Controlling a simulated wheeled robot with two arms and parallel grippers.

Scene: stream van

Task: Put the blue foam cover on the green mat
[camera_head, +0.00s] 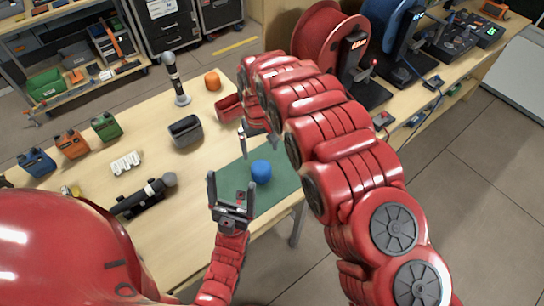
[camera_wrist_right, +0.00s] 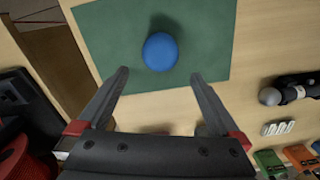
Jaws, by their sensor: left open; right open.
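The blue foam cover (camera_head: 261,171) is a small round piece that sits on the green mat (camera_head: 284,190). In the right wrist view the blue foam cover (camera_wrist_right: 160,51) is over the mat (camera_wrist_right: 100,30), just beyond my fingertips. My right gripper (camera_head: 257,138) is open and empty, on the far side of the cover and apart from it. It also shows in the right wrist view (camera_wrist_right: 160,76). My left gripper (camera_head: 231,187) is open and empty, at the mat's near left edge, left of the cover.
A microphone on a stand (camera_head: 176,78), an orange foam cover (camera_head: 212,80), a dark grey box (camera_head: 185,130) and a red bin (camera_head: 230,107) stand farther back. A black microphone (camera_head: 146,196) lies to the left. My right arm hides part of the table.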

